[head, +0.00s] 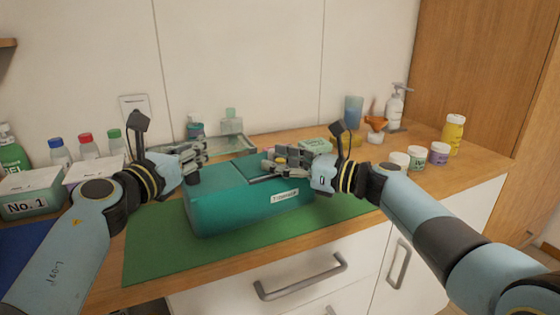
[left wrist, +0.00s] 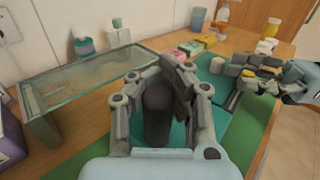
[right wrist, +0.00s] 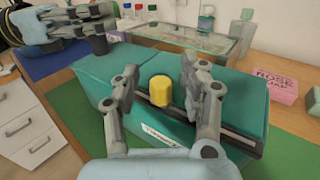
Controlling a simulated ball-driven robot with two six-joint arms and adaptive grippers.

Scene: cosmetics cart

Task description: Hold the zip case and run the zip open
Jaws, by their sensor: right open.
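The teal zip case (head: 235,200) lies on a green mat, with a white label on its front. A dark zip track (right wrist: 220,130) runs along its top. A yellow zip pull (right wrist: 160,91) stands on the track, in the right wrist view. My right gripper (head: 285,165) is over the case; its fingers are open on either side of the pull, with gaps. My left gripper (head: 195,157) is at the case's left end. In the left wrist view its fingers close around a dark upright post (left wrist: 157,115). The finger contact there is partly hidden.
A glass-topped stand (left wrist: 80,85) is behind the case. A pink box (right wrist: 274,86) and other small boxes lie beyond it. Jars (head: 417,155) and a yellow bottle (head: 454,134) stand at the right. A No. 1 bin (head: 27,205) is at the left. The mat's front is clear.

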